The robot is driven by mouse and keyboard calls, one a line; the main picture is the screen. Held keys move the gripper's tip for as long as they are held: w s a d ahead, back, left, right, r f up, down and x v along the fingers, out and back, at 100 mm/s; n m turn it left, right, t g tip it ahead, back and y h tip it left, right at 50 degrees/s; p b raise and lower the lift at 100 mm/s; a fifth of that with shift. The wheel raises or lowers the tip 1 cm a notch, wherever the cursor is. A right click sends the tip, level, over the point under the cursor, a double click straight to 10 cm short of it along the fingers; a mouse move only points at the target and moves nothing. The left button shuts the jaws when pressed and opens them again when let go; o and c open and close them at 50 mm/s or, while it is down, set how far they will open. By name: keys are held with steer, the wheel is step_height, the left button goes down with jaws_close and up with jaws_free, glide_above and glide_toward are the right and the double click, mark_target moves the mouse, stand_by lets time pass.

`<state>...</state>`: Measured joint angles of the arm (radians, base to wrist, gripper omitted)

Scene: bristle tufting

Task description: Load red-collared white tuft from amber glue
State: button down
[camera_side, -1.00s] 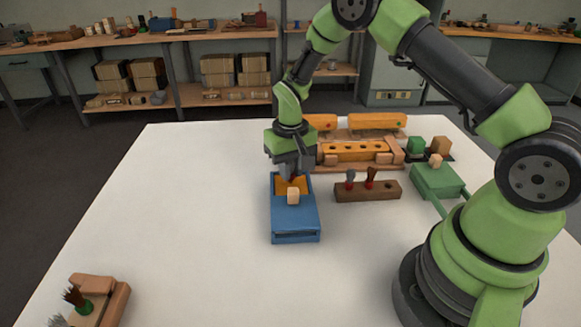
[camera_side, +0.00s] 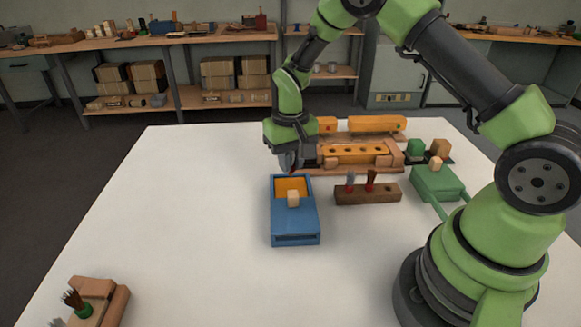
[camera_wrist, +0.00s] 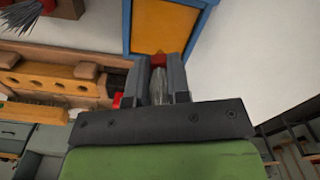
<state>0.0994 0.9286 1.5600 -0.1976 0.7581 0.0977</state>
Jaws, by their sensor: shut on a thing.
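My gripper (camera_side: 290,165) is above the back end of the blue glue box (camera_side: 295,222) in the side view. Amber glue (camera_side: 291,186) shows in the box's open well. In the wrist view my gripper (camera_wrist: 159,72) is shut on a tuft with a red collar (camera_wrist: 158,60); its pale bristles (camera_wrist: 158,85) lie between the fingers. The blue box rim (camera_wrist: 126,28) and amber glue (camera_wrist: 160,25) are beyond the fingertips. The tuft is clear of the box, and its far end is hidden. A wooden block (camera_side: 339,150) with a row of dark holes stands behind right.
A brown rack (camera_side: 350,193) holds a grey tuft (camera_side: 350,180) and a dark tuft with a red collar (camera_side: 370,179). A green fixture (camera_side: 437,183) stands to the right. A wooden holder (camera_side: 110,298) with a green-collared tuft is at front left. The table's left middle is clear.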

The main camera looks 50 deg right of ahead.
steer(key=shift+r, duration=2)
steer(key=shift+r, duration=0.1)
